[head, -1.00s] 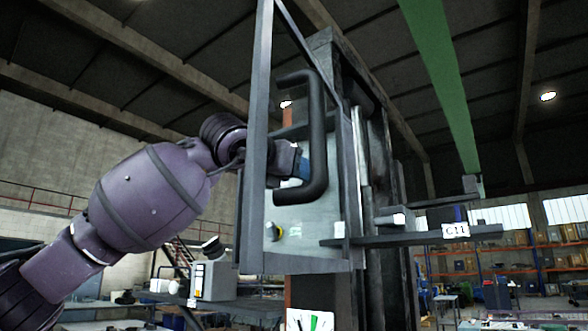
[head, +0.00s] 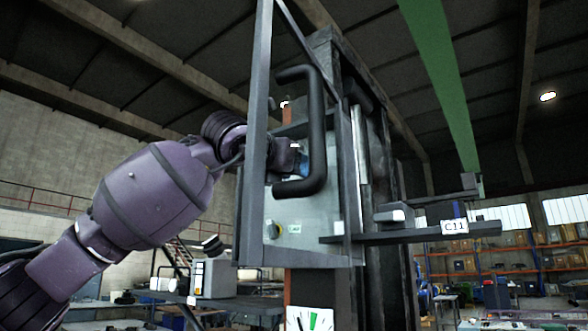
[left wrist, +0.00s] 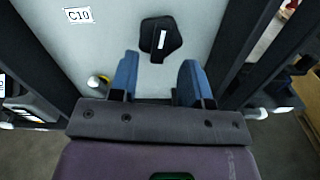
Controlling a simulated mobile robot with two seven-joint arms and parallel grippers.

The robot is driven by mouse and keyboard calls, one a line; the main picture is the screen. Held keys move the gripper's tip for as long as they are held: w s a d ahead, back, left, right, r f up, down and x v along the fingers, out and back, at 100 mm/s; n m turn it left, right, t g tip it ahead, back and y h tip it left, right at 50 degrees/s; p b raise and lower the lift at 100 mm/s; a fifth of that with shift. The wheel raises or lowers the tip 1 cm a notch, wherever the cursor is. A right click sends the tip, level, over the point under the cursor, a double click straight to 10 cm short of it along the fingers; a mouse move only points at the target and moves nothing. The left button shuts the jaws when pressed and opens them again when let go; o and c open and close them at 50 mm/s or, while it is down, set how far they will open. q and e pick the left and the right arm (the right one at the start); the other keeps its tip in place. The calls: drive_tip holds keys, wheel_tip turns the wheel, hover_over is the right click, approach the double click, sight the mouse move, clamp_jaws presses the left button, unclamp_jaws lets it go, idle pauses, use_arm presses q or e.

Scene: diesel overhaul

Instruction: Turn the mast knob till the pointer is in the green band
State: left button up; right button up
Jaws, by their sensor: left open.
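The mast knob (left wrist: 161,38) shows in the left wrist view as a black, pointed knob with a white mark, on a pale panel. My left gripper (left wrist: 158,82) is open, its two blue fingers apart and pointing at the panel. The knob appears ahead of the gap between the fingertips; I cannot tell whether they touch it. In the head view the gripper (head: 300,160) is inside the mast frame, partly hidden by a black handle. The gauge (head: 312,320) with a green band is cut off at the bottom edge; its pointer reading is not clear. My right gripper is not in view.
The black handle (head: 316,130) and the grey frame post (head: 256,140) stand close around my left wrist. A dark bar with label C11 (head: 453,226) juts out to the right.

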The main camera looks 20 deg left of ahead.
use_arm(q)
drive_tip(key=shift+w, duration=0.15)
drive_tip(key=shift+p+x, duration=0.35)
drive_tip(key=shift+x, duration=1.2)
drive_tip(key=shift+c, duration=0.2)
clamp_jaws()
drive_tip(key=n+b, duration=0.4)
drive_tip(key=shift+n, duration=0.3)
